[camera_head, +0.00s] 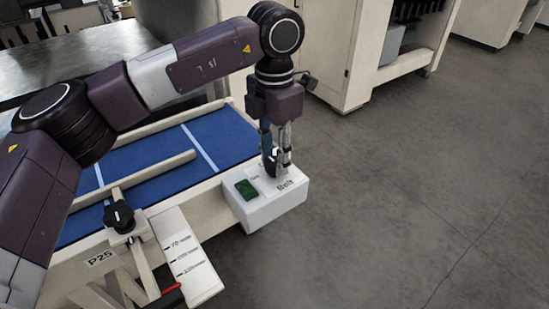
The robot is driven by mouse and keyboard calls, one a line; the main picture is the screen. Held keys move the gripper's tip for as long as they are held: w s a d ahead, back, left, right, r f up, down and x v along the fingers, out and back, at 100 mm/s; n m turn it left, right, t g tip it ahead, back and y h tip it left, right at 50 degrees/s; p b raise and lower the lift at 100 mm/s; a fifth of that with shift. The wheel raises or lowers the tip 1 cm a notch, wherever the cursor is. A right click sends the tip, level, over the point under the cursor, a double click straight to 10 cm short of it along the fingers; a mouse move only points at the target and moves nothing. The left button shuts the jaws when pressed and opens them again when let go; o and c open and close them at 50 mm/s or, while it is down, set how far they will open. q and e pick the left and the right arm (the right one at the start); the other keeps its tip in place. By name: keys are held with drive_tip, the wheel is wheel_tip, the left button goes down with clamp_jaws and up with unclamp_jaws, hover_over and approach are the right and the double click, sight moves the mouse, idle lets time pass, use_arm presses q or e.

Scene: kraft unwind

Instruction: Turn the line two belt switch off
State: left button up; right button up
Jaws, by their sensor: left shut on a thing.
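The belt switch box (268,208) is a white box fixed to the near side of the conveyor frame, with "Belt" lettered on its top. A dark green rectangular element (245,188) sits on the left part of its top. My left gripper (276,171) points down at the right part of the box top, its fingers shut on a small dark knob-like part there. The fingers hide most of that part, so its position cannot be read. My right gripper is not in view.
The blue conveyor belt (146,160) with white lines and a raised guide rail lies behind the box. A black knob (119,215) and a scale plate (187,257) stand at the front left. Pale machine cabinets (328,50) stand behind. The grey floor at right is clear.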

sight(274, 161)
use_arm(q)
drive_tip(key=shift+r, duration=0.1)
idle(0.3)
drive_tip(key=o, duration=1.2)
drive_tip(key=shift+c, duration=0.2)
wheel_tip(274, 161, up, 12)
